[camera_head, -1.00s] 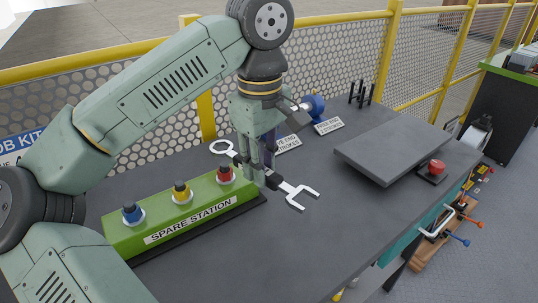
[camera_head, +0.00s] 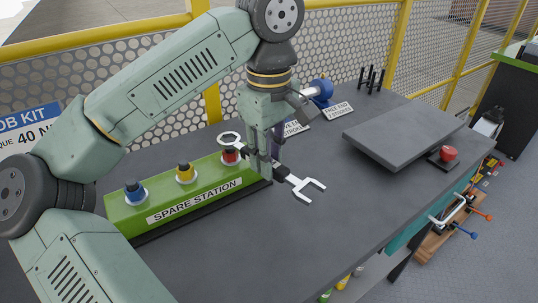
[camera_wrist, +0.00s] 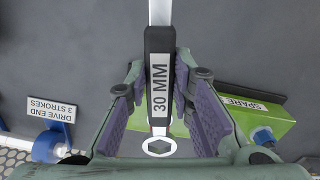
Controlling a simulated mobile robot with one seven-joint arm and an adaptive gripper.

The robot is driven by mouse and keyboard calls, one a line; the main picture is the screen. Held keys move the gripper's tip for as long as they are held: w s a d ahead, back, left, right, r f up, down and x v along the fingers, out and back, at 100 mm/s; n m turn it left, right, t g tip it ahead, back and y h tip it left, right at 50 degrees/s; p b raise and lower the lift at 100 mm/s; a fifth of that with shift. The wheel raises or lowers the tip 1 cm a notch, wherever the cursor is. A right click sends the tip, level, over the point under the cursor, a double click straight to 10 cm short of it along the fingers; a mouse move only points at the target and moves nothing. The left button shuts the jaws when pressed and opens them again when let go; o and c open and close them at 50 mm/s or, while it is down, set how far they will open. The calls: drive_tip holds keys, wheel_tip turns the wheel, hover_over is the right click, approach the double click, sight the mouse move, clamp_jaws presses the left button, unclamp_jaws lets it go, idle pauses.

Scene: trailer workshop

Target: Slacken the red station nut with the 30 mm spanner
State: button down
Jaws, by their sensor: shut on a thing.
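My gripper (camera_head: 272,165) is shut on the dark handle of the 30 mm spanner (camera_head: 308,188). The handle's "30 MM" label shows between the purple finger pads in the wrist view (camera_wrist: 160,88). The spanner's open end points to the right over the bench. Its ring end (camera_head: 229,138) appears just above and behind the red station nut (camera_head: 231,156) on the green spare station (camera_head: 150,206). The ring also shows low in the wrist view (camera_wrist: 158,147), with a dark shape inside it. I cannot tell whether the ring is around the nut.
A yellow nut (camera_head: 185,173) and a blue nut (camera_head: 134,190) stand left on the same station. A grey plate (camera_head: 400,133) and red button (camera_head: 447,154) are at the right. A blue part (camera_head: 321,90) and small signs (camera_head: 338,111) lie behind. The front bench is clear.

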drive_tip(key=shift+f, duration=0.15)
drive_tip(key=shift+f+b, duration=0.55)
drive_tip(key=shift+f, duration=0.2)
idle(0.8)
drive_tip(key=shift+f+b, duration=0.9)
drive_tip(key=shift+b, duration=0.05)
drive_tip(key=shift+w+d+r+n, duration=0.1)
drive_tip(key=shift+w+d+n, duration=0.5)
drive_tip(key=shift+n, duration=0.25)
drive_tip(key=shift+w+d+n, duration=0.35)
drive_tip(key=shift+w+n, duration=0.35)
drive_tip(key=shift+n, duration=0.15)
drive_tip(key=shift+w, duration=0.1)
drive_tip(key=w+n, duration=0.1)
drive_tip(key=w+d+n, duration=0.1)
drive_tip(key=w+n, duration=0.1)
drive_tip(key=shift+d+p, duration=0.1)
drive_tip(key=shift+p, duration=0.2)
